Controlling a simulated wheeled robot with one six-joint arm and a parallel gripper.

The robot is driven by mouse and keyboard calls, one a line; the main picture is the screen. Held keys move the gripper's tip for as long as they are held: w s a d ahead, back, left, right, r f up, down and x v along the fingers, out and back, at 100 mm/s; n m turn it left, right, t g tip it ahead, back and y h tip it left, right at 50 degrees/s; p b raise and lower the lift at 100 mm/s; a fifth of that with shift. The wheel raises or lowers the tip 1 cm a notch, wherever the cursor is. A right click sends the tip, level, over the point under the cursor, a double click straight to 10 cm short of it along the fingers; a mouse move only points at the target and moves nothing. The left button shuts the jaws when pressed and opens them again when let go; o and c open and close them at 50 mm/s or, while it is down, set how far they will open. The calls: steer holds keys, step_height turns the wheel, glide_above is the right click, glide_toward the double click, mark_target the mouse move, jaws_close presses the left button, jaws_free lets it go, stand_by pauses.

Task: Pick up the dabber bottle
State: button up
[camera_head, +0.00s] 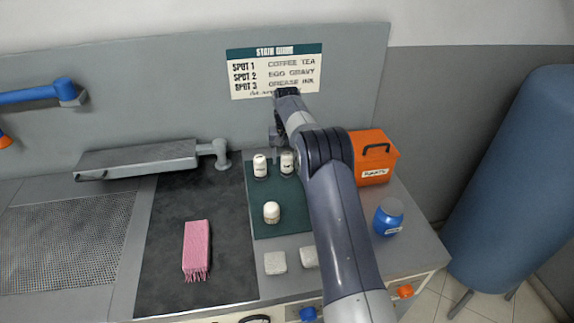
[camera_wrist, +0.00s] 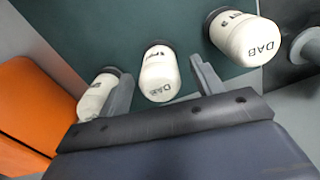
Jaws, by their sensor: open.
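Small white bottles with dark bases stand on a green mat (camera_head: 291,215). In the head view, two stand at the back, a left one (camera_head: 260,166) and a right one (camera_head: 287,162); another (camera_head: 271,213) stands nearer. My gripper (camera_head: 278,140) is open and points down behind the back bottles. In the wrist view my gripper's fingers (camera_wrist: 163,82) are apart, with a white bottle marked DAB (camera_wrist: 158,76) showing between them; contact cannot be told. Another bottle marked DAB (camera_wrist: 246,40) is to the right. A third (camera_wrist: 95,97) is partly hidden by the left finger.
An orange case (camera_head: 374,160) and a blue jar (camera_head: 388,217) stand right of my arm. White blocks (camera_head: 275,263) lie before the mat, a pink cloth (camera_head: 196,248) to the left. A panel with a sign (camera_head: 275,72) rises behind. My arm hides the mat's right side.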

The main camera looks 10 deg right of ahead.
steer(key=shift+f, duration=1.05)
steer(key=c, duration=1.1)
